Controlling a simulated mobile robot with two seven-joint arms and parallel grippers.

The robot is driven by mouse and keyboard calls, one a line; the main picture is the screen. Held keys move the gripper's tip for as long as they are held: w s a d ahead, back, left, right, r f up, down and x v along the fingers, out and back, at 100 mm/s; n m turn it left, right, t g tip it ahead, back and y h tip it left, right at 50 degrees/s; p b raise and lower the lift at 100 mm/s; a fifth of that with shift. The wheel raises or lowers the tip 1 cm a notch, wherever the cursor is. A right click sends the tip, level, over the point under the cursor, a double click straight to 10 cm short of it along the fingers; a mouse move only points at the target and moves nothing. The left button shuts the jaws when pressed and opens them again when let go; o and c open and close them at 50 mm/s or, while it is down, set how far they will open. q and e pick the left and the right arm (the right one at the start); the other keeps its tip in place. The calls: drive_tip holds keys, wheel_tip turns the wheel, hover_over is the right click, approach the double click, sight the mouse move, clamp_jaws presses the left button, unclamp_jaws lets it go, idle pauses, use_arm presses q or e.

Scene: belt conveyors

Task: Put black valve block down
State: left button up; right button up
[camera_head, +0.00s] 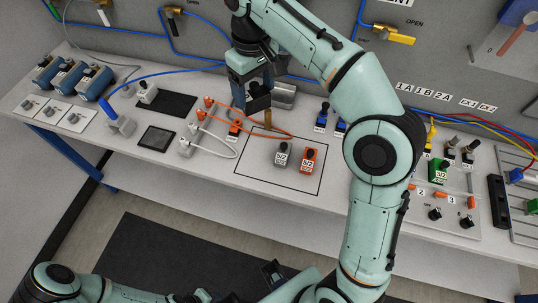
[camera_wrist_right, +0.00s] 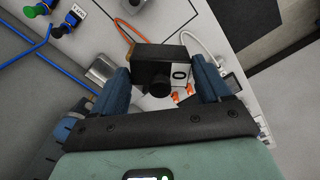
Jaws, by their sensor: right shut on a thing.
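My right gripper (camera_head: 254,92) is shut on the black valve block (camera_head: 259,103) and holds it over the back of the bench. In the right wrist view the block (camera_wrist_right: 160,67) sits between the two blue fingers, with a white label on one side and a round black knob facing the camera. The head view does not clearly show whether the block touches anything below. A black-outlined square (camera_head: 240,168) on the bench holds a grey 3/2 block (camera_head: 283,153) and an orange 3/2 block (camera_head: 308,160). My left arm shows low at the left; its gripper is not clear.
Orange-tipped hoses and an orange connector (camera_head: 234,131) lie left of the square. A black mat (camera_head: 166,104) and a dark plate (camera_head: 157,139) are further left. Blue fittings (camera_head: 321,118) stand behind the square. The square's front left part is clear.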

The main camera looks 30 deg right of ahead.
use_arm(q)
wheel_tip(320, 180, down, 6)
drive_tip(key=s+b, duration=0.2)
drive_tip(key=b, duration=0.3)
drive_tip(key=shift+s, duration=0.2)
use_arm(e)
drive_tip(key=shift+f, duration=10)
use_arm(q)
drive_tip(key=shift+b, duration=0.3)
use_arm(e)
drive_tip(key=shift+f, duration=0.1)
drive_tip(key=o, duration=1.1)
use_arm(q)
drive_tip(key=r+p, duration=0.1)
drive_tip(key=w+r+p, duration=0.1)
drive_tip(key=r+p, duration=0.1)
use_arm(e)
wheel_tip(320, 180, up, 12)
drive_tip(key=shift+r, duration=0.15)
use_arm(q)
drive_tip(key=shift+s, duration=0.1)
